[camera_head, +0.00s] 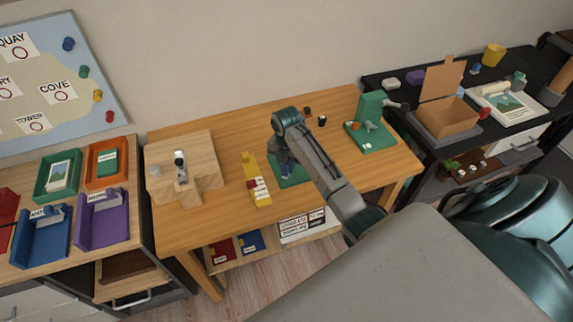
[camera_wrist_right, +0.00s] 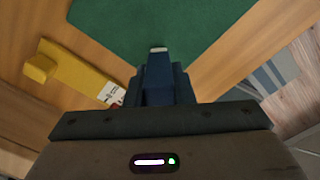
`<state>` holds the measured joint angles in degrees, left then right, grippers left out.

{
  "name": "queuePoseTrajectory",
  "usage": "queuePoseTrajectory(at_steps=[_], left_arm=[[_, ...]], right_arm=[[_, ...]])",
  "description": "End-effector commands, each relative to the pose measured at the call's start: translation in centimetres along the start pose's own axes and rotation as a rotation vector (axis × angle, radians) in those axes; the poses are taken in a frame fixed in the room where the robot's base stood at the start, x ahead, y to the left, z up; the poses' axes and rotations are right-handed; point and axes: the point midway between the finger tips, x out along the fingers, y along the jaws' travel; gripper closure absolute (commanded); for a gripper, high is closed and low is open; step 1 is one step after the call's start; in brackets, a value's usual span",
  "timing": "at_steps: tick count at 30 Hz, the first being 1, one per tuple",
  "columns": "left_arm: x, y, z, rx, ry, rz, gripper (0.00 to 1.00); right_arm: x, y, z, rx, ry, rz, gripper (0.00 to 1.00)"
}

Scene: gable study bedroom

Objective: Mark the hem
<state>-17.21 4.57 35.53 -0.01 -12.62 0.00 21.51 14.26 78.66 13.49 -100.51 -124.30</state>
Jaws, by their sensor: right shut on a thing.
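A green cloth-like sheet (camera_head: 296,184) lies flat near the front of the wooden table. It fills the top of the right wrist view (camera_wrist_right: 180,25). My right gripper (camera_head: 285,168) points down over it, and my forearm hides part of the sheet. In the right wrist view the gripper is shut on a dark blue piece with a white tip (camera_wrist_right: 158,50). The tip shows against the green; I cannot tell whether it touches. A yellow gauge-like piece (camera_head: 252,166) with white labels lies just left of the sheet. My left gripper is not in view.
A wooden block stand (camera_head: 205,160) is on the table's left. A green machine-like stand (camera_head: 370,106) and small dark blocks (camera_head: 322,121) are at the back right. Coloured trays (camera_head: 104,232) stand on the left desk. A cardboard box (camera_head: 446,118) is on the black desk.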

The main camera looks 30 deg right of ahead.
Motion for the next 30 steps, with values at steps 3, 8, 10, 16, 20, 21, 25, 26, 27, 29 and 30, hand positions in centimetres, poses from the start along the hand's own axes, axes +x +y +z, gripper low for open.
queuePoseTrajectory(at_steps=[3,8,10,16,20,21,25,26,27,29,30], left_arm=[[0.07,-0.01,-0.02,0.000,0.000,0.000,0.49],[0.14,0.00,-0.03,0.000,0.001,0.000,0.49],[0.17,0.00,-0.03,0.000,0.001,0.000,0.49],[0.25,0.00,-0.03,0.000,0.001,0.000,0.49],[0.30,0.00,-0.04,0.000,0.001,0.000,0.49],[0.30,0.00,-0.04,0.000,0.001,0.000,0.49],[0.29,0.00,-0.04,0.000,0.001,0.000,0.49],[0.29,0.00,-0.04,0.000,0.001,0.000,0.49],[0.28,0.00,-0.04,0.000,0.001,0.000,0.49],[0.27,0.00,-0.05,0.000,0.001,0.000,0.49],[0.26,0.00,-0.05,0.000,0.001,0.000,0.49]], right_arm=[[0.18,0.00,-0.01,0.000,0.000,0.000,0.93],[0.38,0.00,-0.01,0.000,0.000,0.000,0.93],[0.47,0.00,-0.02,0.000,0.000,0.000,0.93],[0.72,0.00,-0.02,0.000,0.001,-0.001,0.93],[0.87,-0.01,-0.02,0.000,0.001,-0.001,0.93],[0.89,-0.01,-0.02,0.000,0.001,-0.001,0.93],[0.86,0.00,-0.02,0.000,0.000,0.000,0.93],[0.86,0.00,-0.02,0.000,0.000,0.000,0.93],[0.85,0.00,-0.02,0.000,0.000,0.000,0.93],[0.85,0.00,-0.02,0.000,0.000,0.000,0.93],[0.84,0.00,-0.02,0.000,0.000,0.000,0.93]])
